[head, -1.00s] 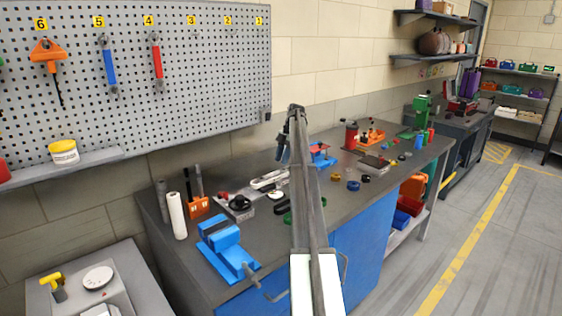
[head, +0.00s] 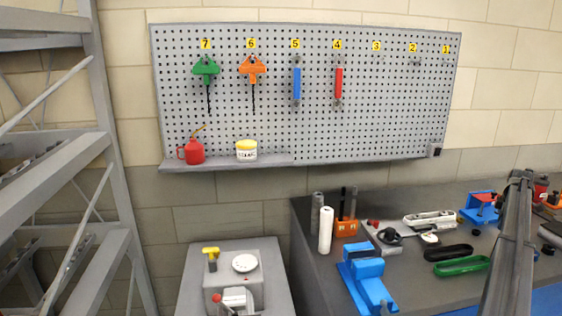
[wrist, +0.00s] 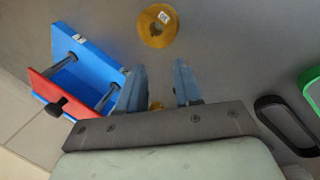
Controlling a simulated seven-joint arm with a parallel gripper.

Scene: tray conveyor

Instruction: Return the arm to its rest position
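My gripper (wrist: 159,68) shows in the wrist view with its two blue-grey fingers well apart. Nothing is held between them; a small yellow piece shows through the gap, on the surface below. In the head view, my arm (head: 508,250) stands at the right edge over the bench, and the fingers cannot be made out there.
A green loop (head: 462,266) and blue vise (head: 365,280) lie on the bench (head: 415,285). A pegboard (head: 300,125) hangs behind.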

